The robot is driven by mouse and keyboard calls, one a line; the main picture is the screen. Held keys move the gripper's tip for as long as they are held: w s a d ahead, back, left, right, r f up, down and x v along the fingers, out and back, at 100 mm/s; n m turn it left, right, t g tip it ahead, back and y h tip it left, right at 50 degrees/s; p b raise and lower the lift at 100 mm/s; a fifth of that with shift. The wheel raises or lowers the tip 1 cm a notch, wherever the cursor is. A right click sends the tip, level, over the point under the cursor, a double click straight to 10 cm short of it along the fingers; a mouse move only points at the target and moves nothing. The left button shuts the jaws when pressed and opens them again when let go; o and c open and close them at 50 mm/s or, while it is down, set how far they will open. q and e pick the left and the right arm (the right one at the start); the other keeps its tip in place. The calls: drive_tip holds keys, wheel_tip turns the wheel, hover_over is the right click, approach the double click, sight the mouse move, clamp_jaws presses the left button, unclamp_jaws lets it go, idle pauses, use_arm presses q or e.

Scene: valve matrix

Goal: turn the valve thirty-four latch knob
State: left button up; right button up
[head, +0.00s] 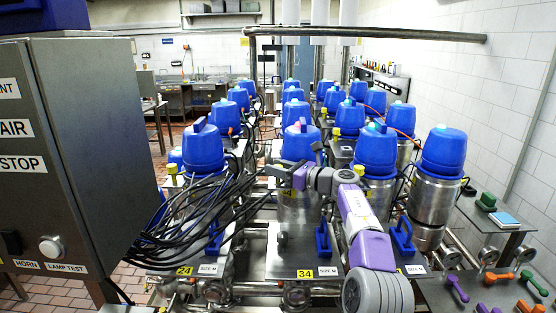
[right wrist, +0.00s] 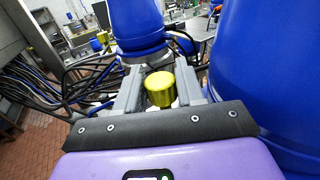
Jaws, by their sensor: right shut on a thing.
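The valve marked 34 (head: 305,274) stands at front centre in the head view, with a blue cap (head: 300,145) and a steel body (head: 298,215). My right gripper (head: 285,177) reaches in from the right across the front of this valve, just below its cap. In the right wrist view a yellow latch knob (right wrist: 160,90) sits between the two grey fingers of my right gripper (right wrist: 159,78), which is shut on it. The knob is hard to make out in the head view, hidden by the gripper. My left gripper is not in view.
Valve 24 (head: 203,150) stands to the left, with a bundle of black cables (head: 195,210) before it. A blue-capped valve (head: 376,152) stands close on the right. A grey control cabinet (head: 95,130) fills the left side. Coloured handles lie on a table (head: 495,285) at lower right.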

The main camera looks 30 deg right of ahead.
drive_tip(key=shift+r+y+p, duration=0.1)
drive_tip(key=shift+y+p, duration=0.2)
drive_tip(key=o, duration=0.9)
drive_tip(key=shift+b+v, duration=0.95)
drive_tip(key=shift+v, duration=2.9)
